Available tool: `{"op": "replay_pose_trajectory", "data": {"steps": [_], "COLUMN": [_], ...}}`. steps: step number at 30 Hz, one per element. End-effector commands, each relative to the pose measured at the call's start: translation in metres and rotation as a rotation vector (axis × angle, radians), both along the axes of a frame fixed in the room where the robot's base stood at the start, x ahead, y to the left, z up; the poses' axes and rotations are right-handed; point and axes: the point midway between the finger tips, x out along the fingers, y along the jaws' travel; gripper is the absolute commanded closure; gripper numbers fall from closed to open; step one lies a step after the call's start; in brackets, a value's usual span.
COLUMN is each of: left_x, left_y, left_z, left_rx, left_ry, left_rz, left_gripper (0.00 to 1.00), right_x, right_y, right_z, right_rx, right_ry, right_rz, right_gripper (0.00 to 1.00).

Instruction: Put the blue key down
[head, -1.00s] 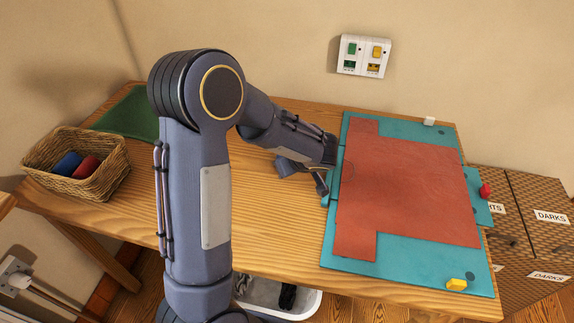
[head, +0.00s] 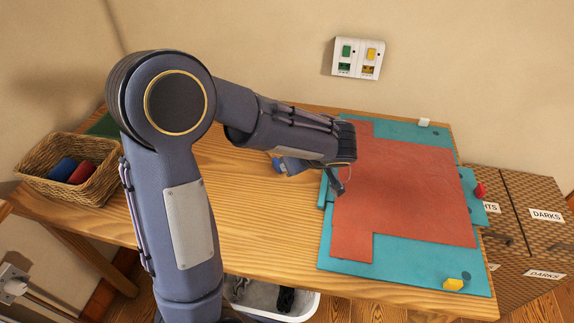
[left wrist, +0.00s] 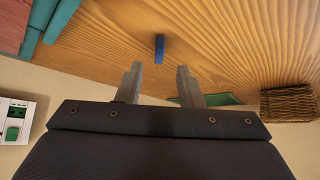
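The blue key (left wrist: 159,48) is a small blue bar on the bare wood of the table, shown in the left wrist view just beyond my left gripper (left wrist: 160,66). Its two fingers are apart, with a clear gap on either side of the blue bar, and neither touches it. In the head view, my left gripper (head: 315,177) is low over the table at the left edge of the teal board, partly hidden by my forearm. A bit of the blue key (head: 277,163) shows beside a finger there. My right gripper is out of view.
A teal board (head: 405,260) with a red-brown sheet (head: 405,190) covers the table's right side. A wicker basket (head: 100,200) holding blue and red items stands at left. A wall plate (head: 357,59) has green and yellow keys. Bare wood (head: 265,220) lies in front of the gripper.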

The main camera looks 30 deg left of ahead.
Motion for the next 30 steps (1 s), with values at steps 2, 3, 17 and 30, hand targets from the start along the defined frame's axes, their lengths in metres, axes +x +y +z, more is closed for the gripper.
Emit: {"op": "replay_pose_trajectory", "data": {"steps": [2, 3, 17, 30], "left_x": [-0.003, -0.005, -0.111, -0.226], "left_y": [-0.009, -0.011, 0.007, -0.047], "left_z": [0.011, 0.015, 0.033, 0.044], "left_rx": [-0.001, -0.001, -0.271, -0.485], "left_ry": [-0.004, -0.003, 0.24, 0.001], "left_rz": [-0.003, -0.003, -0.26, -0.994], "left_gripper": [0.66, 0.66, 0.66, 0.66], "right_x": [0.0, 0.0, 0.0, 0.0], "right_y": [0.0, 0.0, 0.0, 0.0], "right_z": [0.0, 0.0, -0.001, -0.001], "right_rx": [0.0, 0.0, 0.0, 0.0], "right_ry": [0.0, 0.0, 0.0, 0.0], "right_rz": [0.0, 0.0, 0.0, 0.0], "right_gripper": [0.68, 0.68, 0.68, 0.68]}}
